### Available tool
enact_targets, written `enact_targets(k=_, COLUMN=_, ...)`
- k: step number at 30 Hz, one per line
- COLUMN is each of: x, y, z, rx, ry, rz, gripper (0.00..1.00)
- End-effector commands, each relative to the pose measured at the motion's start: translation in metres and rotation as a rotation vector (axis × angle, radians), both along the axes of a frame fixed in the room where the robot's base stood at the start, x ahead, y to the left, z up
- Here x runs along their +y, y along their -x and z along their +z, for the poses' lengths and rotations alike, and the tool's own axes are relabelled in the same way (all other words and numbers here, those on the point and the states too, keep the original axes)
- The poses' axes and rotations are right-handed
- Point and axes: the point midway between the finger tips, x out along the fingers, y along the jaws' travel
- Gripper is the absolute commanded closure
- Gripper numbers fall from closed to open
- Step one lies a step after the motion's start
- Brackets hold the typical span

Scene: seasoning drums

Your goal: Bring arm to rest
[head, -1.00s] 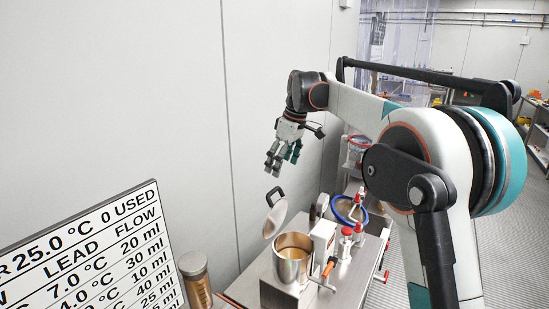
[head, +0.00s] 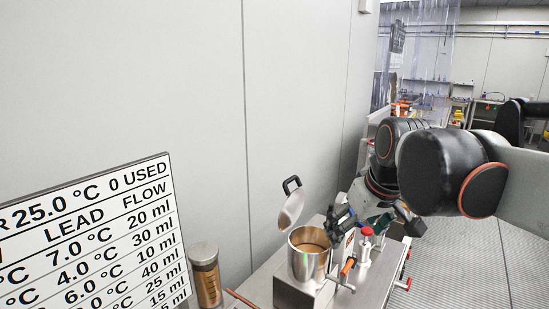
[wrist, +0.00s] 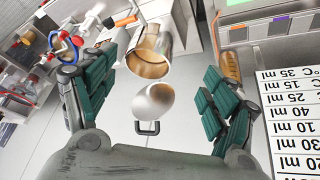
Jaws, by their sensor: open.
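My gripper (head: 345,222) is open and empty, low above the steel bench just right of the metal pot (head: 308,254). In the wrist view my gripper (wrist: 160,105) has its green-padded fingers spread wide, with nothing between them. The pot (wrist: 152,50) has a brown-gold inside, and its raised round lid (wrist: 155,100) with a black handle shows below it there. In the head view the lid (head: 291,208) tilts up at the pot's back left. My arm reaches in from the right, and its dark joints hide part of the bench.
A lettered board (head: 85,240) of temperatures and flows stands at the left, with a capped jar (head: 206,275) beside it. A red-topped valve (head: 366,240) and an orange handle (head: 348,265) stand close to the gripper. A grey wall (head: 300,90) bounds the back.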

Motion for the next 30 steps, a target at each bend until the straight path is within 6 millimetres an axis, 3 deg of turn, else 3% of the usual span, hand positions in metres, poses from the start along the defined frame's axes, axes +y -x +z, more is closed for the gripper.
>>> enact_targets(k=1, x=-0.004, y=0.018, z=-0.019, rx=-0.013, ry=-0.006, rz=-0.027, gripper=0.22)
enact_targets(k=9, x=-0.021, y=0.098, z=-0.098, rx=-0.087, ry=-0.05, rz=-0.183, gripper=0.22)
enact_targets(k=15, x=-0.03, y=0.138, z=-0.149, rx=-0.132, ry=-0.079, rz=-0.267, gripper=0.22)
enact_targets(k=20, x=-0.032, y=0.151, z=-0.167, rx=-0.147, ry=-0.091, rz=-0.299, gripper=0.22)
enact_targets(k=30, x=-0.033, y=0.152, z=-0.167, rx=-0.15, ry=-0.094, rz=-0.303, gripper=0.22)
